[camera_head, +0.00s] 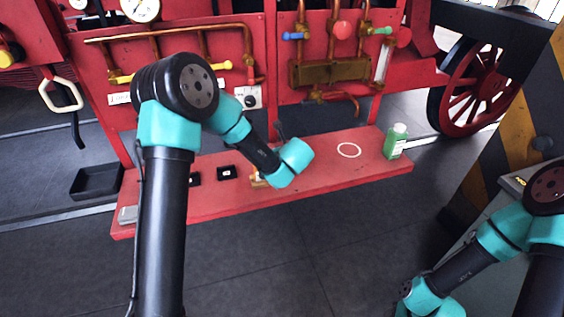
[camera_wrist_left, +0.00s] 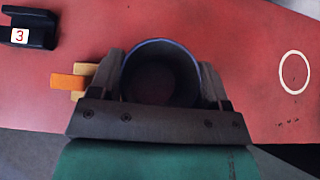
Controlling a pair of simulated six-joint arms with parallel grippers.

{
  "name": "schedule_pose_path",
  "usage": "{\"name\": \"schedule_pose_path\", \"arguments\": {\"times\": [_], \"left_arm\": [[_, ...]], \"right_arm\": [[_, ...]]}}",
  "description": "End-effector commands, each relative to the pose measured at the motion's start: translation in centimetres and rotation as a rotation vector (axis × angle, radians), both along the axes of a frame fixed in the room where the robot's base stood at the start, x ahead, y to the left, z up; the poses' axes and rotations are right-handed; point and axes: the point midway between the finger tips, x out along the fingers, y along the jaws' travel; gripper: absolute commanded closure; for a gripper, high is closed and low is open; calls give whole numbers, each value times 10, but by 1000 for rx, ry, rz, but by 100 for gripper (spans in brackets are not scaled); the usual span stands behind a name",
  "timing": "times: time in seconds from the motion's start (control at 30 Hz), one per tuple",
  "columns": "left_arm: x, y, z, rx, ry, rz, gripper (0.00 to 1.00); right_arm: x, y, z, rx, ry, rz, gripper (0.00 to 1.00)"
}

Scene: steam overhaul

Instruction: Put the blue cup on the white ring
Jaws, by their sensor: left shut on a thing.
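The blue cup (camera_wrist_left: 160,80) is dark inside with a blue rim and sits between the fingers of my left gripper (camera_wrist_left: 162,92) in the left wrist view, mouth towards the camera. The gripper is shut on it. Whether its base touches the shelf cannot be told. In the head view my left wrist hides the cup and the fingers. The white ring (camera_head: 349,143) lies bare on the red shelf (camera_head: 310,180), to the right of my left wrist. In the left wrist view the ring (camera_wrist_left: 280,72) is to the right of the cup, apart from it. My right gripper is not visible.
A green bottle (camera_head: 396,142) stands right of the ring. A black holder (camera_wrist_left: 30,28) marked 3 and an orange and yellow piece (camera_wrist_left: 68,81) are left of the cup. Pipes and valves line the red panel behind. A black tray (camera_head: 96,182) is at the left.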

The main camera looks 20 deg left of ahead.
Motion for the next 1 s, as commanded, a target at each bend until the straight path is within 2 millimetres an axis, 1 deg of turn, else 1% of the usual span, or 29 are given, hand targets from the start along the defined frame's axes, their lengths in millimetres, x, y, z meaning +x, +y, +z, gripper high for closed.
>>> {"name": "schedule_pose_path", "arguments": {"times": [0.17, 0.4, 0.47, 0.9, 0.93, 1.0], "left_arm": [[0, 0, -2, 1, 0, -1, 55], [0, 0, -30, 1, 3, 0, 55], [0, 0, -34, -1, 1, 0, 55], [0, 0, -38, 1, 0, -1, 55], [0, 0, -38, 1, -1, 0, 27], [0, 0, -38, 0, 0, 0, 20]], "right_arm": [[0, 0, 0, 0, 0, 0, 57], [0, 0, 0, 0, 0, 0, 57], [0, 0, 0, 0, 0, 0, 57], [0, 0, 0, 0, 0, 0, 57], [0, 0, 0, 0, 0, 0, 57], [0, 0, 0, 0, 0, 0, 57]]}}
